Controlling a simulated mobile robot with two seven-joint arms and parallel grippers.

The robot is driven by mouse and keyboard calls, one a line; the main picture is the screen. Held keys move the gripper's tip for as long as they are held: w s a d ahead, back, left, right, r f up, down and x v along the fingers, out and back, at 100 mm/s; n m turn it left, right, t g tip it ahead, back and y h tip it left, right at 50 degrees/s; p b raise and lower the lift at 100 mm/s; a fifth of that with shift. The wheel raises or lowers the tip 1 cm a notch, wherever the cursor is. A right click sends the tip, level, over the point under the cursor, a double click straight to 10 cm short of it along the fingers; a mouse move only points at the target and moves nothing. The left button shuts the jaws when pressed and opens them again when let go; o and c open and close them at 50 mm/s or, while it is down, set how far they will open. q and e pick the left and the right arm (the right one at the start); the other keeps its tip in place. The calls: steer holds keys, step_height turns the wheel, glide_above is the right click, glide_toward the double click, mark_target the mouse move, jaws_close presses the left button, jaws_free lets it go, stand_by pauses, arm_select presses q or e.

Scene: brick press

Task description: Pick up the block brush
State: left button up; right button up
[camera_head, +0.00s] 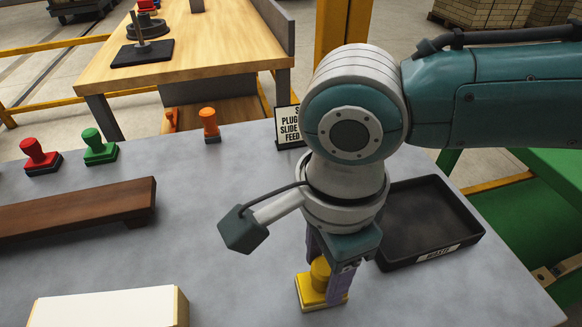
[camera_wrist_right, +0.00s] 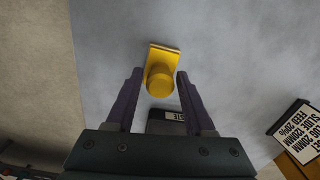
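My right gripper (camera_head: 328,278) points down over a yellow stamp-shaped piece (camera_head: 311,291) with a round knob and a square base, standing on the grey table. In the right wrist view, the open fingers (camera_wrist_right: 160,76) stand either side of the yellow knob (camera_wrist_right: 159,82), with a gap on both sides. I cannot tell for sure which thing is the block brush. A long dark brown wooden bar (camera_head: 75,209) lies at the left, and a cream block (camera_head: 105,308) sits at the front left, cut off by the frame. My left gripper is not in view.
A red stamp (camera_head: 40,157), a green stamp (camera_head: 99,148) and an orange one (camera_head: 209,125) stand along the back. A black waste tray (camera_head: 450,252) lies right of my gripper. A small sign (camera_head: 289,127) stands behind my arm. The table's middle is clear.

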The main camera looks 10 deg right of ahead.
mark_target(325, 266)
jaws_close()
stand_by(0.4)
steer(key=shift+r, duration=0.55)
step_height(325, 266, up, 19)
steer(key=p, duration=0.5)
steer(key=shift+c, duration=1.4)
jaws_free()
jaws_close()
